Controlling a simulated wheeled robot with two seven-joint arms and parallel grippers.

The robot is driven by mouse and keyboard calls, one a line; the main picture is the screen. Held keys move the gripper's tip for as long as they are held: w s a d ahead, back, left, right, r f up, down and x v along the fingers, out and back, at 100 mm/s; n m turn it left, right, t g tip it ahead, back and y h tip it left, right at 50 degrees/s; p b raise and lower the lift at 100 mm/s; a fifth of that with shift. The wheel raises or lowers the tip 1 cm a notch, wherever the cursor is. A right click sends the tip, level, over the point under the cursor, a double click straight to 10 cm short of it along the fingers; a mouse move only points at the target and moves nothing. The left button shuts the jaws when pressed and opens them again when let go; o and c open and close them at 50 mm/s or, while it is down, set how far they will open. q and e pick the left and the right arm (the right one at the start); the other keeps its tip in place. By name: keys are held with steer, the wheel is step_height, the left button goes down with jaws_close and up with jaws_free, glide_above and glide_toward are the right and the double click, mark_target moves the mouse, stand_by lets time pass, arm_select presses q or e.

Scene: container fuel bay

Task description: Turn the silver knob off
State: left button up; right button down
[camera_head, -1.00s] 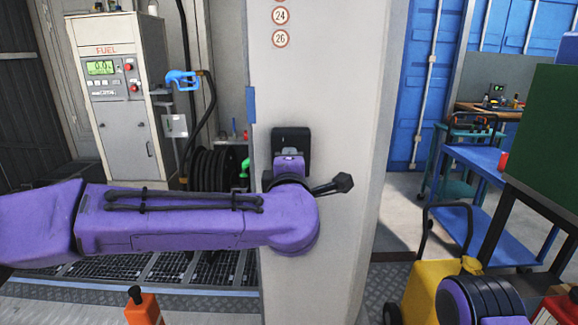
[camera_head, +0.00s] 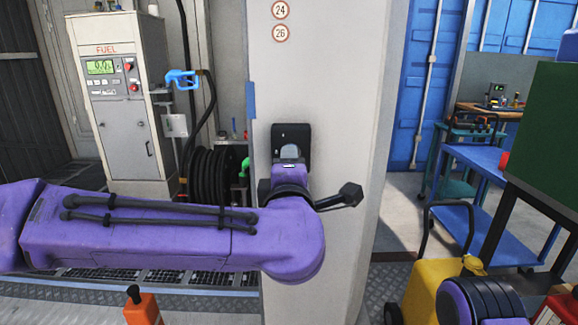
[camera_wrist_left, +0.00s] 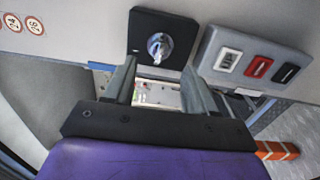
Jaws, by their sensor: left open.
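The silver knob (camera_wrist_left: 159,46) sits on a square black plate (camera_wrist_left: 141,29) in the left wrist view. In the head view the plate (camera_head: 302,133) is fixed to the pale pillar, and the knob (camera_head: 290,151) shows as a small grey shape above my wrist. My left gripper (camera_wrist_left: 158,67) is open and empty, its two fingers spread on either side below the knob in the wrist view. I see no contact with the knob. In the head view my arm hides the fingers. My right gripper is out of view.
A grey box (camera_wrist_left: 213,58) with white, red and black switches is close beside the plate in the wrist view. The fuel cabinet (camera_head: 125,130) with a blue nozzle (camera_head: 182,79) stands left. Blue carts (camera_head: 480,157) and a yellow container (camera_head: 432,286) are right.

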arm_select(q)
steer(key=s, duration=0.5)
steer(key=shift+s+b, duration=0.1)
steer(key=shift+b, duration=0.2)
